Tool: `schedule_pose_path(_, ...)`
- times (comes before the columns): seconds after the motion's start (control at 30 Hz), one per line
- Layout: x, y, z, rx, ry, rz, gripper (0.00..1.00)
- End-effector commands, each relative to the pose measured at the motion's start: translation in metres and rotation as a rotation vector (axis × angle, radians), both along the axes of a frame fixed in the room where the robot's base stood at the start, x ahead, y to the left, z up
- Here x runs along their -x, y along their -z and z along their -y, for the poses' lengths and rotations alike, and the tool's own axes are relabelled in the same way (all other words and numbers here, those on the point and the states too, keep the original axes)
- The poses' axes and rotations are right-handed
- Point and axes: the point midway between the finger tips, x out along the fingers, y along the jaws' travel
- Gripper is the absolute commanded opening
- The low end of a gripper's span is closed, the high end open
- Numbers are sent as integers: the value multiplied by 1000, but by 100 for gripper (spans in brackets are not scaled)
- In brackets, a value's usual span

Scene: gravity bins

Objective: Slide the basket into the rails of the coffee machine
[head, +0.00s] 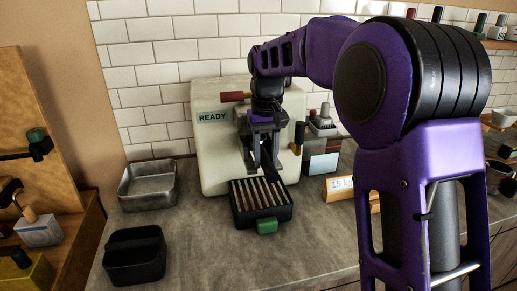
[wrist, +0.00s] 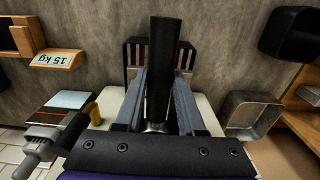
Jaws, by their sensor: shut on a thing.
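The coffee machine (head: 212,150) is a cream-white block with a READY label, standing against the tiled wall. My gripper (head: 264,165) is in front of its face, above the slatted drip tray (head: 263,222). It is shut on the basket by its black handle (wrist: 165,60), which lies between the fingers in the wrist view and points out from the machine over the tray. A bit of shiny metal (wrist: 154,127) shows at the handle's machine end. The rest of the basket and the rails are hidden, so I cannot tell whether they touch.
A grey metal bin (head: 148,185) and a black bin (head: 135,254) stand left of the machine. The drip tray has a green tab (head: 267,226) in front. A "15 kg" sign (head: 340,188) stands right. The front counter is clear.

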Motion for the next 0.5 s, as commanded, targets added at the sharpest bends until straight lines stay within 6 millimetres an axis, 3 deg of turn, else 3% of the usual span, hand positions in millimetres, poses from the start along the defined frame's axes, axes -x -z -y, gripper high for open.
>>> schedule_pose_path(0.23, -3, -2, -1, -2, 0, 9, 0)
schedule_pose_path(0.27, -3, -2, -1, -3, 0, 10, 42)
schedule_pose_path(0.43, -2, -1, -1, -2, 0, 7, 72)
schedule_pose_path(0.5, -2, -1, -1, -2, 0, 6, 73)
